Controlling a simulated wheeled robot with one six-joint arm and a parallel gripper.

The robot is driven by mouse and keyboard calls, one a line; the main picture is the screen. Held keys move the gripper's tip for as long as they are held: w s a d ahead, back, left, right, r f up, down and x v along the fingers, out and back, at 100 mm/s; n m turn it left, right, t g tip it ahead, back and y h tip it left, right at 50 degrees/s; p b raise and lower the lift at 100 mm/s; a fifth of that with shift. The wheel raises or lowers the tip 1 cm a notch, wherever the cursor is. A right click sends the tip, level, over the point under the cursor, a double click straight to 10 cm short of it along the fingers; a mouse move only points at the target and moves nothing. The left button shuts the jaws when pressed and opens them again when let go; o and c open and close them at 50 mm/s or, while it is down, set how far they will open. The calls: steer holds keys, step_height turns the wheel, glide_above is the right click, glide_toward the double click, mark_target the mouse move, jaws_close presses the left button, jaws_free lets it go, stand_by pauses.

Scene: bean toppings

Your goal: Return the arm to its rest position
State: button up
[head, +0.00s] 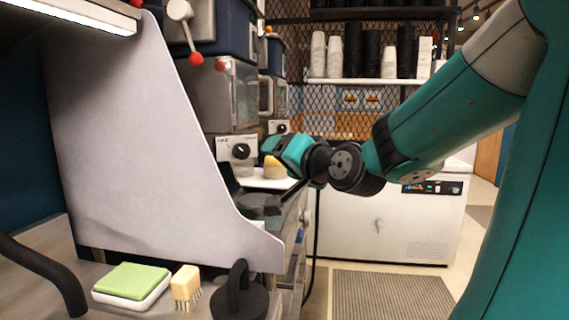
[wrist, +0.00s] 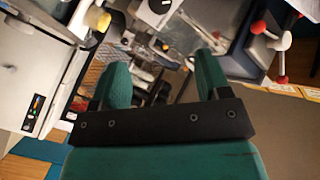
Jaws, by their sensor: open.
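My arm reaches in from the right in the head view and ends in my gripper (head: 280,148), raised beside the grey panel and in front of the machines. In the wrist view my gripper (wrist: 164,66) shows two teal fingers set wide apart, with nothing between them. In the head view a yellow object (head: 273,169) on a white surface (head: 262,183) appears just below the gripper; I cannot tell how far behind it lies. The dark wrist joint hides part of the counter behind it.
A tall grey panel (head: 135,130) stands at the left. A white chest (head: 370,225) stands behind my arm. Open floor with a mat (head: 390,294) lies below.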

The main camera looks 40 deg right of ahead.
stand_by(0.4)
steer(key=s+a+f+n+g+y+p, duration=0.15)
steer(key=a+f+n+g+y, duration=0.3)
steer(key=a, duration=0.45)
steer(key=s+a+f+n+g+y+p, duration=0.1)
steer(key=s+a+f+n+g+y, duration=0.3)
steer(key=a, duration=0.5)
steer(key=s+a+f+n+g+h, duration=0.1)
steer(key=s+a+n+g, duration=0.2)
steer(key=s, duration=0.3)
steer(key=s+a+f+n+g+h, duration=0.1)
steer(key=s+a+f+n+g, duration=0.1)
steer(key=s+n+g, duration=0.3)
steer(key=shift+s+a+n+p, duration=0.4)
steer(key=shift+s+a, duration=0.35)
steer(key=shift+s, duration=0.35)
steer(key=shift+g, duration=0.25)
